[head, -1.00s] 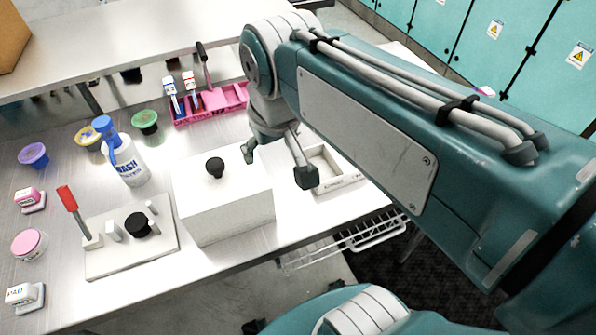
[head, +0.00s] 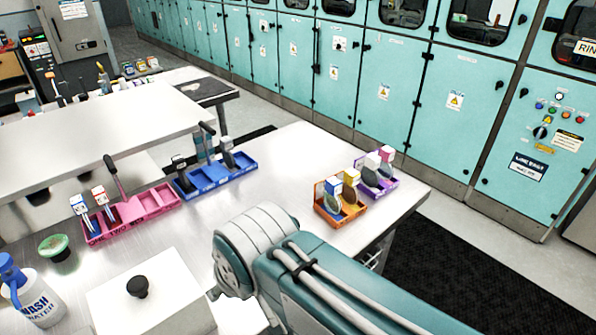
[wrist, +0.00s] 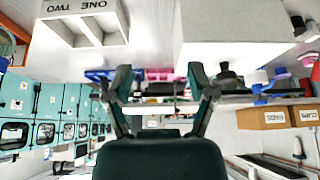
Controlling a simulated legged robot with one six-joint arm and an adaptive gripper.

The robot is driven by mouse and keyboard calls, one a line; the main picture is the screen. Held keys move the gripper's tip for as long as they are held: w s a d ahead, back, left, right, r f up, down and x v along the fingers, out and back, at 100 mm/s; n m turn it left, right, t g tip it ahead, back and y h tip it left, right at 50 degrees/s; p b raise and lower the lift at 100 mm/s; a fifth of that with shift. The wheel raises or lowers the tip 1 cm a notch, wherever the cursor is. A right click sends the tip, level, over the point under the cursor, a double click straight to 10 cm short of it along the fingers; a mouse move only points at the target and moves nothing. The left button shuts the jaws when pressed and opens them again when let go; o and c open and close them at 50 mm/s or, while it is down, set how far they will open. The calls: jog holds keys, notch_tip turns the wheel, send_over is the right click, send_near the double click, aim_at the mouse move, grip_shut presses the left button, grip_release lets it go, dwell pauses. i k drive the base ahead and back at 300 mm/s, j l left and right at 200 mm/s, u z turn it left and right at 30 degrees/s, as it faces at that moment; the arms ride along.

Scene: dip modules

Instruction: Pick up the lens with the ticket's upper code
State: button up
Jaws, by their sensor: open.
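In the head view, an orange tray (head: 321,209) on the right end of the bench holds upright round grey discs, which look like lenses, topped by white-and-blue and yellow blocks. A purple tray (head: 391,187) beside it holds similar discs with white and pink blocks. Any codes on them are too small to read. I cannot make out a ticket. My gripper (wrist: 160,78) is open and empty in the upside-down wrist view, its two fingers spread. It is out of the head view, where only my arm shows, left of and nearer than the orange tray.
A blue tray (head: 222,180) and a pink tray (head: 128,212) with upright tools stand farther left. A white box (head: 150,300) with a black knob and a wash bottle (head: 35,300) are at the near left. Bare bench lies between the blue and orange trays.

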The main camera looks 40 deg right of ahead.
aim_at(371, 179)
jog(key=z, duration=1.85)
jog(key=i+u, duration=0.25)
jog(key=i+l+u, duration=0.25)
jog(key=i+j, duration=0.1)
